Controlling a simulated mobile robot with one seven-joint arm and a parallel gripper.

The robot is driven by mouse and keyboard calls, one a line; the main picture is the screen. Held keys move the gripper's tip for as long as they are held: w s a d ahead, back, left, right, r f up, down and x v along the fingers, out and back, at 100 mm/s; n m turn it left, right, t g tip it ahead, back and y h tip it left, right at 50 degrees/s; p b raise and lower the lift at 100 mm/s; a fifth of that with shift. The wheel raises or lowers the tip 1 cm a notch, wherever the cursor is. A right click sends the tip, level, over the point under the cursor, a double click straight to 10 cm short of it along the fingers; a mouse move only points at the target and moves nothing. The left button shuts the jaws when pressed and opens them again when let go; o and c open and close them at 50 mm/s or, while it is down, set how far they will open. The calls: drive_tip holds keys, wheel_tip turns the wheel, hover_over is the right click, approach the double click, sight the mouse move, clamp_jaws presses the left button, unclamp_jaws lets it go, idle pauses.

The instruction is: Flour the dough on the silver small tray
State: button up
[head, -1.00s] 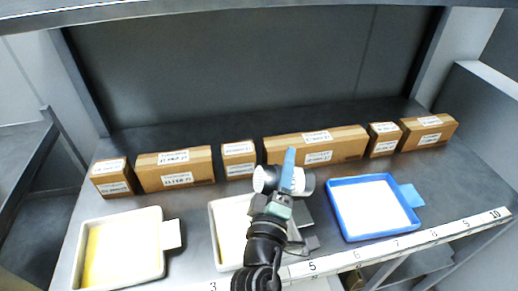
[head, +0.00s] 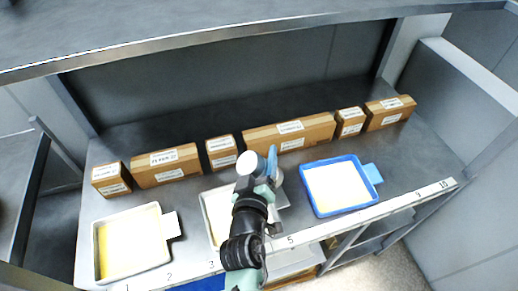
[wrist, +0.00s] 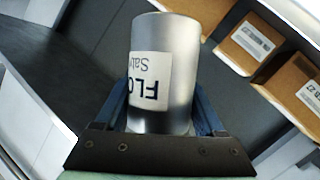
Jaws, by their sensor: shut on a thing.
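My gripper (head: 270,163) is shut on a silver flour shaker (wrist: 165,50), a cylinder with a white label reading "FLO". In the head view the shaker (head: 247,162) lies crosswise in the fingers, its white end to the left. It is held above a pale-rimmed middle tray (head: 204,205) with a pale yellow filling, partly hidden by my arm. A greyish tab shows at that tray's right. I cannot tell for sure whether this is the silver small tray. The wrist view shows no tray clearly.
A cream tray (head: 97,255) with yellow dough stands at the left. A blue tray (head: 314,206) with white contents stands at the right. Several labelled cardboard boxes, such as the long box (head: 262,140), line the back. A numbered strip (head: 330,228) marks the shelf's front edge.

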drive_tip(key=shift+d+r+m+g+y+p, duration=0.1)
drive_tip(key=shift+r+m+g+y+p, duration=0.55)
drive_tip(key=shift+p, duration=2.35)
drive_tip(key=shift+r+m+g+y+p, duration=0.2)
drive_tip(key=shift+r+m+p, duration=0.7)
drive_tip(key=shift+p, duration=2.1)
drive_tip(key=shift+f+m, duration=0.25)
drive_tip(key=shift+f, duration=0.1)
drive_tip(key=shift+r+y, duration=0.15)
drive_tip(key=shift+y, duration=0.1)
drive_tip(key=shift+m, duration=0.4)
drive_tip(key=shift+r+g+y, duration=0.1)
drive_tip(key=shift+g+y, duration=0.15)
drive_tip(key=shift+y, duration=0.05)
